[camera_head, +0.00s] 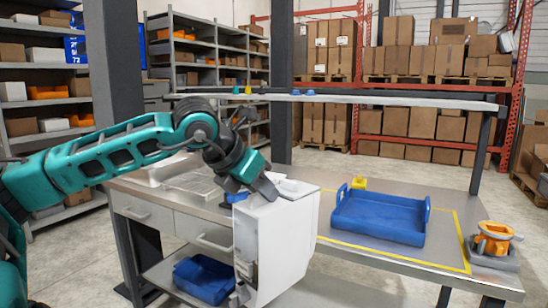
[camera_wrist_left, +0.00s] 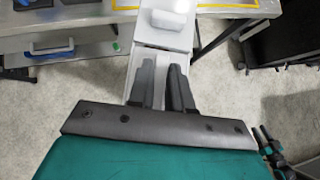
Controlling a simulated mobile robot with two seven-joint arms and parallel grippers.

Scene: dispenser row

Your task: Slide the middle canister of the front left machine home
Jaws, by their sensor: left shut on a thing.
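A white box-shaped machine (camera_head: 290,240) stands at the near edge of the grey table, its front face turned left and partly in shadow. My left gripper (camera_head: 268,186) reaches down to its top from the left. In the left wrist view, the two dark fingers of the gripper (camera_wrist_left: 163,82) are close together on a narrow pale part, which I take to be the canister (camera_wrist_left: 161,88). The pale machine top (camera_wrist_left: 165,37) lies just beyond the fingertips. The fingers hide much of the canister, and I cannot tell how far it is in.
A blue tray (camera_head: 380,218) stands inside yellow lines right of the machine, with a small yellow object (camera_head: 359,183) behind it. An orange device (camera_head: 494,238) sits at the table's right end. A blue bin (camera_head: 205,281) is on the lower shelf. A raised shelf (camera_head: 340,98) spans the back.

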